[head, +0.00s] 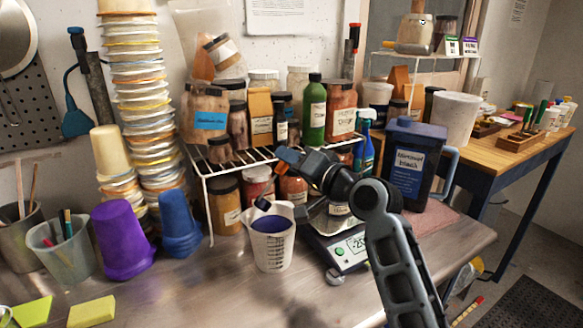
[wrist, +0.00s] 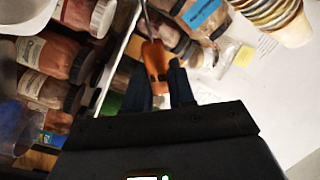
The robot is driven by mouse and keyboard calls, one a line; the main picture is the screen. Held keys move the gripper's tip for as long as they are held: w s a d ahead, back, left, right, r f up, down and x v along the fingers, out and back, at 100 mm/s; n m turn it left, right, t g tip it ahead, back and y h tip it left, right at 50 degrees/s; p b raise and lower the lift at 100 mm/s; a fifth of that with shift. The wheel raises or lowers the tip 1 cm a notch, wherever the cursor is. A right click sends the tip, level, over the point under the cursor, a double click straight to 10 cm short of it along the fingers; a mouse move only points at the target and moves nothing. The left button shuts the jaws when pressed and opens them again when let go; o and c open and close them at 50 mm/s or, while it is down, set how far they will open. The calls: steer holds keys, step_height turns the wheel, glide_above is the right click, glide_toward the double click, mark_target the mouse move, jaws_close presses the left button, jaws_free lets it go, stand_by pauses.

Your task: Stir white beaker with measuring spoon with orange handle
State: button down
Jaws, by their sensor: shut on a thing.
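The white beaker (head: 272,251) stands upright on the metal bench in the head view, with dark blue liquid inside. My gripper (head: 287,162) is above and slightly right of the beaker, in front of the wire rack. In the wrist view my gripper (wrist: 157,88) is shut on the orange handle (wrist: 155,62) of the measuring spoon, with a thin grey shaft running beyond it. A little of the orange also shows in the head view (head: 291,155).
A wire rack (head: 210,172) with several jars stands close behind the beaker. Purple (head: 122,240) and blue (head: 180,228) cups stand at left.

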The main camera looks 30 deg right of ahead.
steer(key=s+a+r+n+b, duration=0.1)
steer(key=a+r+n, duration=0.3)
steer(key=a+n, duration=0.4)
steer(key=shift+s+a+n+b, duration=0.15)
steer(key=shift+s+n+b, duration=0.2)
steer(key=shift+n+b, duration=0.55)
steer(key=shift+r, duration=0.1)
